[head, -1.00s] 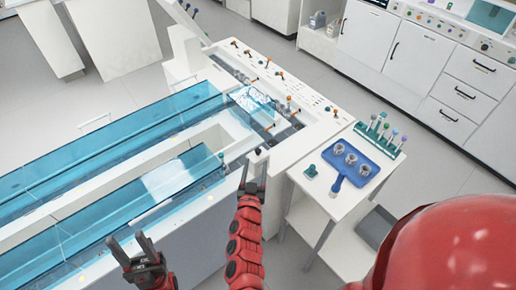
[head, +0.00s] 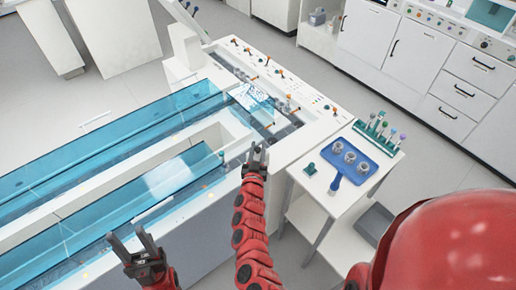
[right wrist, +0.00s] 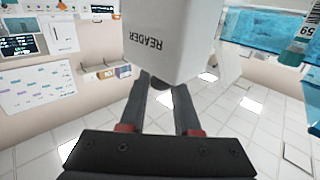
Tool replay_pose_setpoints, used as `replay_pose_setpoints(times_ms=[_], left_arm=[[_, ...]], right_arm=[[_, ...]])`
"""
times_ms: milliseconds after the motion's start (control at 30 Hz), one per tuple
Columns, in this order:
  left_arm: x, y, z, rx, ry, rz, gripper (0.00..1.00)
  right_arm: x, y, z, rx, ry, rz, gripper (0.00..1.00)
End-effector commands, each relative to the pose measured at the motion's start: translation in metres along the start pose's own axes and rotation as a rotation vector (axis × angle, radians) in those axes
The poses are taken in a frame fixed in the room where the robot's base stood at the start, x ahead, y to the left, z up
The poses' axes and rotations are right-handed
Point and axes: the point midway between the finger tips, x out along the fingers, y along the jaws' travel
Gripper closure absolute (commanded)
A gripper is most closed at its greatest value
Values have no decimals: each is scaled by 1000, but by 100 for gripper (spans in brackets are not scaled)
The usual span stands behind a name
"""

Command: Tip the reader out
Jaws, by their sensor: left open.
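The reader (right wrist: 165,40) is a pale block in the right wrist view, with READER upside down on its face. It fills the top middle of that view, beyond the fingers. My right gripper (right wrist: 167,88) has its two fingers apart, with their tips overlapping the block's lower picture edge. I cannot tell whether they touch it. In the head view the right gripper (head: 257,156) is above the near track edge. A white block (head: 186,45) stands at the track's far end; I cannot tell if it is the reader. My left gripper (head: 130,245) is open and empty at lower left.
The white track (head: 310,135) with blue clear covers (head: 90,150) fills the left and middle. A white side table (head: 312,203) holds a blue tray (head: 365,178) with several metal cups and a green rack (head: 377,133).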

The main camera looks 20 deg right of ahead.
Motion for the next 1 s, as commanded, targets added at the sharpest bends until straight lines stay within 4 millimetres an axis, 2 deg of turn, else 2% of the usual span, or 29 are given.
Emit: replay_pose_setpoints(times_ms=[33,133,167,1000], left_arm=[[0,0,0,0,0,0,50],[0,0,0,0,0,0,50],[0,0,0,0,0,0,50],[0,0,0,0,0,0,50]], right_arm=[[0,0,0,0,0,0,80],[0,0,0,0,0,0,98],[0,0,0,0,0,0,100],[0,0,0,0,0,0,100]])
